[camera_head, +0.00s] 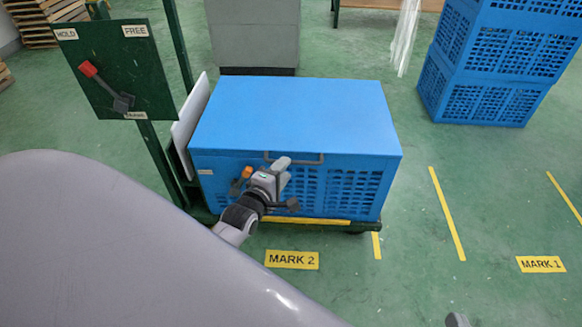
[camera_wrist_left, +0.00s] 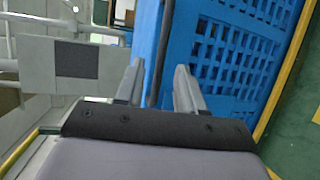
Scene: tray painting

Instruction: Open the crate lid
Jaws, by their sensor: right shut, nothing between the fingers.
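The blue crate (camera_head: 290,120) stands on a low cart in the middle of the head view, its flat lid shut. A thin bar handle (camera_head: 312,160) runs along the top of its front side. My left gripper (camera_head: 282,165) is at this front side, by the handle. In the left wrist view its fingers (camera_wrist_left: 157,88) are apart, and a thin dark bar (camera_wrist_left: 160,50) passes between them with gaps beside it. A small grey tip of my right gripper (camera_head: 457,320) shows at the bottom edge of the head view, far from the crate.
A green panel (camera_head: 100,75) with a red-knobbed lever and HOLD and FREE labels stands left of the crate. Blue crates (camera_head: 490,70) are stacked at the right. Yellow floor lines and MARK 2 (camera_head: 292,260) and MARK 1 labels lie on open green floor.

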